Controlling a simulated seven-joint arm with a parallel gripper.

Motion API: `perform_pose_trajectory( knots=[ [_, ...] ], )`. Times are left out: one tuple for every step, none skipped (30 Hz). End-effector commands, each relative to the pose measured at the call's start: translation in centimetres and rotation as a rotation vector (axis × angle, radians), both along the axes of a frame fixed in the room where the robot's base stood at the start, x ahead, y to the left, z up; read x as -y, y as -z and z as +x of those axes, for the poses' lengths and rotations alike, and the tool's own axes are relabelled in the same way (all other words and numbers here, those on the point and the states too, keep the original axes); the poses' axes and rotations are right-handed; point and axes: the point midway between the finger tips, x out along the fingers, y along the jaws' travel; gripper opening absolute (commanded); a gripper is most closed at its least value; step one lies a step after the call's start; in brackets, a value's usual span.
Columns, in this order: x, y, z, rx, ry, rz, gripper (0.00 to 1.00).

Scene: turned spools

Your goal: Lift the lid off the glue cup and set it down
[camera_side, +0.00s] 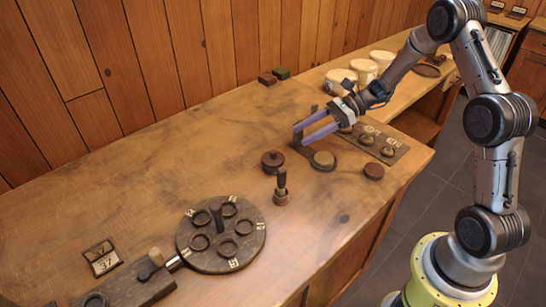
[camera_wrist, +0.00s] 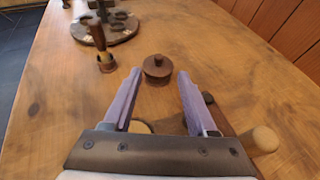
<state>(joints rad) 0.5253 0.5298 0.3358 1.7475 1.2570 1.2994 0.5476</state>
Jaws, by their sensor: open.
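The glue cup (camera_side: 273,166) is a small, dark brown, round pot on the wooden bench. Its lid (camera_side: 272,156), with a small knob on top, appears to sit on it. In the wrist view the lid (camera_wrist: 157,64) shows just beyond my fingertips. My gripper (camera_side: 298,136) is open, with two purple fingers spread apart and nothing between them. In the side view it is behind and to the right of the cup, above the bench and apart from it. In the wrist view the cup lies ahead, between the lines of my fingers (camera_wrist: 159,76).
A brush in a small holder (camera_side: 281,198) stands close in front of the cup. A round pad (camera_side: 323,160) and a dark disc (camera_side: 374,171) lie to the right. A round rack with rings (camera_side: 221,234) is at front left. The bench left of the cup is bare.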

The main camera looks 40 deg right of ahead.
Motion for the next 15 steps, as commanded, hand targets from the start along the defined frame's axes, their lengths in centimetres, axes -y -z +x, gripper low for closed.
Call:
perform_pose_trajectory(
  knots=[
    [-1.0, 0.4, 0.3, -0.002, -0.004, 0.002, 0.58],
    [-1.5, 0.7, 0.5, -0.003, -0.004, 0.001, 0.58],
    [-2.2, 0.9, 0.8, -0.002, -0.005, 0.001, 0.58],
    [-2.6, 1.1, 0.9, -0.001, -0.005, 0.000, 0.58],
    [-3.0, 1.3, 1.1, 0.000, -0.005, -0.001, 0.58],
    [-3.4, 1.5, 1.3, -0.001, -0.003, -0.001, 0.58],
    [-3.7, 1.6, 1.5, -0.001, -0.003, -0.001, 0.58],
    [-3.9, 1.7, 1.6, -0.001, -0.003, -0.001, 0.58],
    [-4.2, 1.8, 1.7, -0.001, -0.003, -0.001, 0.58],
    [-4.3, 1.9, 1.7, 0.000, -0.002, -0.001, 0.58],
    [-4.4, 1.9, 1.8, 0.000, -0.001, -0.001, 0.58],
    [-4.5, 2.0, 1.8, 0.000, -0.001, -0.001, 0.58],
    [-4.7, 2.1, 1.9, 0.000, -0.001, -0.001, 0.58],
    [-4.9, 2.2, 1.9, 0.000, -0.002, -0.001, 0.58],
    [-5.3, 2.4, 2.1, 0.000, -0.004, -0.002, 0.58]
  ],
)
